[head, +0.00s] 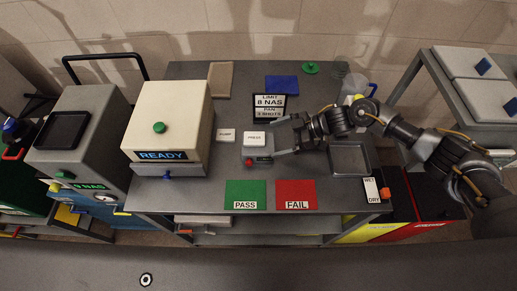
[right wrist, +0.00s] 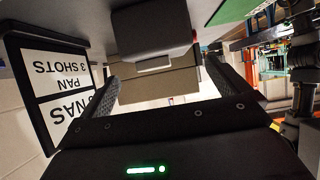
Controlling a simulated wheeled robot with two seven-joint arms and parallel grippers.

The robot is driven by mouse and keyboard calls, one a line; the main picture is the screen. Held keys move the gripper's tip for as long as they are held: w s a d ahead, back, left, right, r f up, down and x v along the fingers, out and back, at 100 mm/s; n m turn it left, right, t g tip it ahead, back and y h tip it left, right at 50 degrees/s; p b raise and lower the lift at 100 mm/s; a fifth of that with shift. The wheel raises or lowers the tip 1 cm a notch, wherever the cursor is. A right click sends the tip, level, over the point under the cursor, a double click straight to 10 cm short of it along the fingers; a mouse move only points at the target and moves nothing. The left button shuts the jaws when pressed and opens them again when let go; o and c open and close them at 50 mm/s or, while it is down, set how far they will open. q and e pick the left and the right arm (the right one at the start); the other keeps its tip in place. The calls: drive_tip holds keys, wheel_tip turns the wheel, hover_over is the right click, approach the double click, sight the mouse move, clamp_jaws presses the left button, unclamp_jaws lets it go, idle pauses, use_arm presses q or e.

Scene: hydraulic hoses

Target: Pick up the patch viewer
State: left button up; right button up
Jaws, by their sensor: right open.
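A small grey device with a white face reading PRESS (head: 254,138) and a red button stands on the grey table; I take it for the patch viewer, though no label names it. My right gripper (head: 279,139) is just right of it, jaws open and pointing left toward it. In the right wrist view the dark device body (right wrist: 150,30) shows ahead of the open fingers (right wrist: 165,80), its red button at its right. I see no grip on it; exact clearance is hard to tell. My left gripper is not in view.
A beige box reading READY (head: 165,120) and a PUMP label (head: 226,135) stand left. A LIMIT card (head: 269,106) stands behind. Green PASS (head: 246,194) and red FAIL (head: 296,194) mats lie in front. An empty grey tray (head: 350,173) is right.

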sight(265, 141)
drive_tip(key=shift+b+x, duration=1.05)
drive_tip(key=shift+x, duration=1.3)
drive_tip(key=shift+a+f, duration=0.15)
drive_tip(key=shift+a, duration=0.25)
drive_tip(key=shift+d, duration=0.2)
drive_tip(key=c, duration=0.4)
drive_tip(key=shift+a, duration=0.1)
drive_tip(key=c, duration=0.7)
